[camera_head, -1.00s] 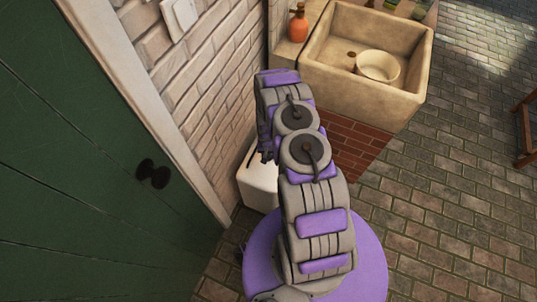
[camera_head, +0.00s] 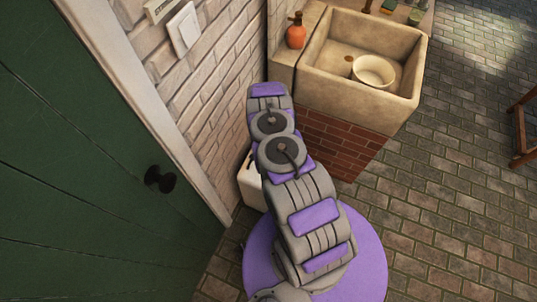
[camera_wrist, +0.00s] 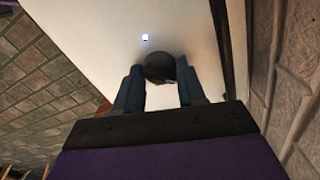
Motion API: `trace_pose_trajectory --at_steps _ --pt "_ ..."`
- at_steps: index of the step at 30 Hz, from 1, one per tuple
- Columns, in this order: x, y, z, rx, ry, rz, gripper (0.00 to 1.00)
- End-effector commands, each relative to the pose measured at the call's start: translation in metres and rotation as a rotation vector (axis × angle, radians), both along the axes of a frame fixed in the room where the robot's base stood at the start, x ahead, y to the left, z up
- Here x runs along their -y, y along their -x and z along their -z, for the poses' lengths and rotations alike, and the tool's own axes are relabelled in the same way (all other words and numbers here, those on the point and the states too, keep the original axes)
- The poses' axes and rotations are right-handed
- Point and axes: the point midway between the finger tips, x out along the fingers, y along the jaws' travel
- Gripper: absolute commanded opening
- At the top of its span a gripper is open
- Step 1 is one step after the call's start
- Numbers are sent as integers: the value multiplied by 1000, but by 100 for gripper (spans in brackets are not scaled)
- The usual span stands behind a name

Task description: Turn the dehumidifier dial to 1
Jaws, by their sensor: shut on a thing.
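The dehumidifier (camera_head: 250,184) is a white box on the floor against the brick wall, mostly hidden behind my arm in the head view. In the wrist view its white face (camera_wrist: 200,35) fills the upper middle. The dial (camera_wrist: 161,67) is a dark round knob on that face. My gripper (camera_wrist: 160,82) has its two fingers on either side of the dial and is shut on it. A small lit spot (camera_wrist: 145,38) shows on the white face beyond the dial. I cannot read any numbers or the dial's setting.
A green door (camera_head: 90,190) with a black knob (camera_head: 160,179) is at the left. A stone sink (camera_head: 365,90) holding a bowl (camera_head: 374,72) stands on a brick base at the upper right, beside an orange bottle (camera_head: 296,35).

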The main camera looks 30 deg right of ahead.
Motion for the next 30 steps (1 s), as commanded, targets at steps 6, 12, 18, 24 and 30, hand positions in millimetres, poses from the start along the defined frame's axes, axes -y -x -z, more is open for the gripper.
trace_pose_trajectory --at_steps 6,12,18,24,30 --pt "-4 3 0 -10 -4 175 9" --pt "-3 3 1 -9 -2 299 9" --pt "-4 3 2 -9 -2 373 9" --pt "-4 3 2 -10 -2 407 9" --pt "-4 3 2 -10 -3 411 9"
